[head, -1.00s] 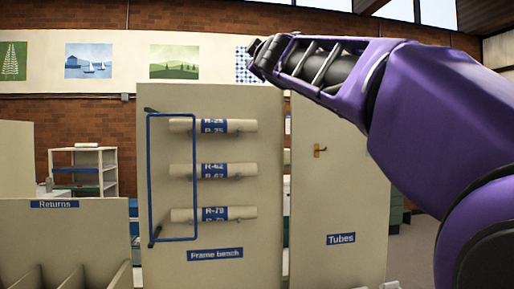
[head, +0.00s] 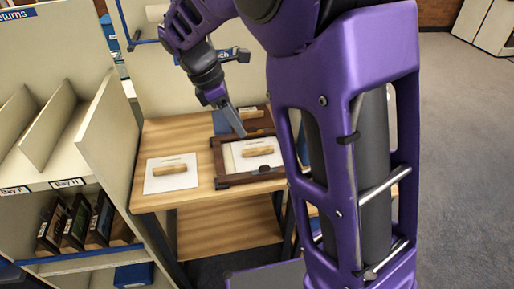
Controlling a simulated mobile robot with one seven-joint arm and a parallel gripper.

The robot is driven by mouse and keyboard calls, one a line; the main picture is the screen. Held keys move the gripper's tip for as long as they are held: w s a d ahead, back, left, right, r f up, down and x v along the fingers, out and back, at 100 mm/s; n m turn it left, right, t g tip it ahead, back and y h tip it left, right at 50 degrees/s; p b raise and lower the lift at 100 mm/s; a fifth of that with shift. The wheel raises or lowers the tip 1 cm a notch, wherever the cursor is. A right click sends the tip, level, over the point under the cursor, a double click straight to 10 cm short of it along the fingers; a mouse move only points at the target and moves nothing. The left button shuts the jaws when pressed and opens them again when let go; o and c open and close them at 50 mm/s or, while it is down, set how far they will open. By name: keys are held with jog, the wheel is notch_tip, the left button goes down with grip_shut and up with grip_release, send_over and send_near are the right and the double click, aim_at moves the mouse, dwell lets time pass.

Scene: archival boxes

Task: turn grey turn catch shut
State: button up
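A dark brown picture frame (head: 236,180) lies on the wooden bench, around a pale panel (head: 238,160) with a tan oblong on it. A small dark grey rounded piece (head: 263,170) shows at the frame's near side. It may be the turn catch, but it is too small to tell how it is turned. My gripper (head: 237,128) points down over the frame's far left part, with a grey finger close above it. I cannot tell whether it touches, or how far apart the fingers are. My arm hides the frame's right end.
A white sheet (head: 160,184) with a tan oblong lies on the bench (head: 207,190), left of the frame. Something blue (head: 222,122) stands behind the frame. A divided cream rack (head: 105,130) with upright frames below is at left. Open floor (head: 455,150) is at right.

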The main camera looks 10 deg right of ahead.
aim_at(262, 166)
jog(key=b+x, duration=0.3)
jog(key=x, duration=1.3)
jog(key=shift+d+f, duration=0.25)
jog(key=shift+f, duration=0.05)
grip_shut()
